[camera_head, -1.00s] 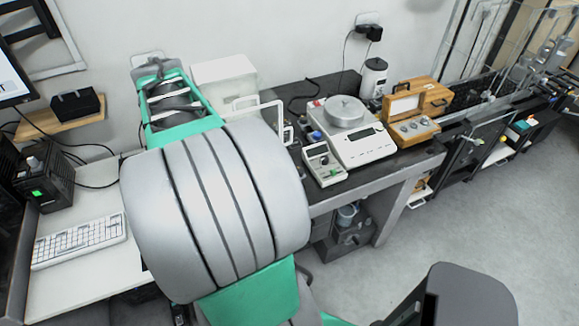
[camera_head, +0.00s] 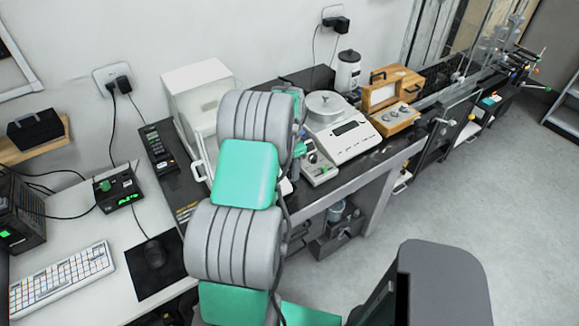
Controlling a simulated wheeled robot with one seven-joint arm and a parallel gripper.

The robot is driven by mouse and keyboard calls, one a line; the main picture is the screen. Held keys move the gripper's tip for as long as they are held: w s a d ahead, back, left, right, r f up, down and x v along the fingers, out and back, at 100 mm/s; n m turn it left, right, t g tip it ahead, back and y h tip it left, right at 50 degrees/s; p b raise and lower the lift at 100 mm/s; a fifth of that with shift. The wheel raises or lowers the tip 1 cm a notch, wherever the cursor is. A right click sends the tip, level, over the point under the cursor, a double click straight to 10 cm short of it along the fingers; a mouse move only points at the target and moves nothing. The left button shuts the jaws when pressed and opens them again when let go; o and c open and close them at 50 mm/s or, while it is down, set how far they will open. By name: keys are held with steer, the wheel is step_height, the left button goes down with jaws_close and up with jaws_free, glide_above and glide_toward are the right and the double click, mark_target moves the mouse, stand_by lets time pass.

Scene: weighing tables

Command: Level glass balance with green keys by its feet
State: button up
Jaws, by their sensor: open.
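A white box-shaped case (camera_head: 197,75) with a pale front and a white frame handle stands on the dark bench, left of my arm. It looks like the glass balance, but my arm covers its lower right part, so I cannot see its keys, feet or any level bubble. My grey and teal arm reaches up across the middle of the view, in front of this case.
A dark handset (camera_head: 157,147) lies left. Grey floor is open at right.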

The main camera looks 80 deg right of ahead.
steer(key=shift+f, duration=0.35)
steer(key=shift+c, duration=0.2)
jaws_close()
